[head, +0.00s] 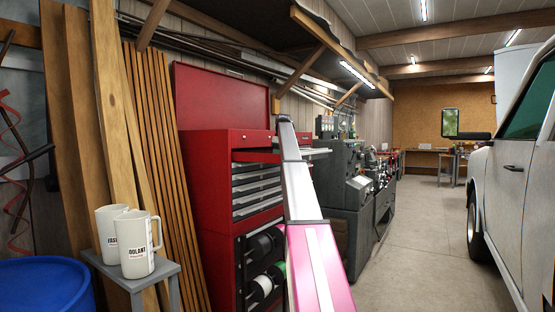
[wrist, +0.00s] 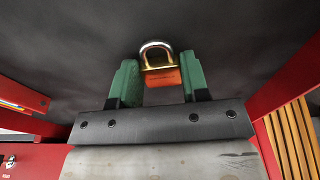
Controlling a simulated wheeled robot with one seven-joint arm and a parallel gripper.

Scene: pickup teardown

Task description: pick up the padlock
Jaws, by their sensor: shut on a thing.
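The padlock (wrist: 162,75) shows in the wrist view, with an orange-red body, a brass-coloured part above it and a shiny curved shackle. My gripper (wrist: 158,66) has two green fingers, one on each side of the padlock body, and is shut on it. The shackle sticks up past the fingertips. A dark grey surface fills the view behind the padlock; I cannot tell whether the padlock touches it. In the head view my arm reaches toward the red tool chest, and neither my gripper nor the padlock can be made out.
The red tool chest (head: 215,165) stands with its lid up. Two white mugs (head: 137,245) stand on a grey stool (head: 174,268), beside a blue barrel (head: 45,288). Grey machines (head: 340,170) line the wall. A white vehicle (head: 510,190) is at right. The floor (head: 430,245) between is clear.

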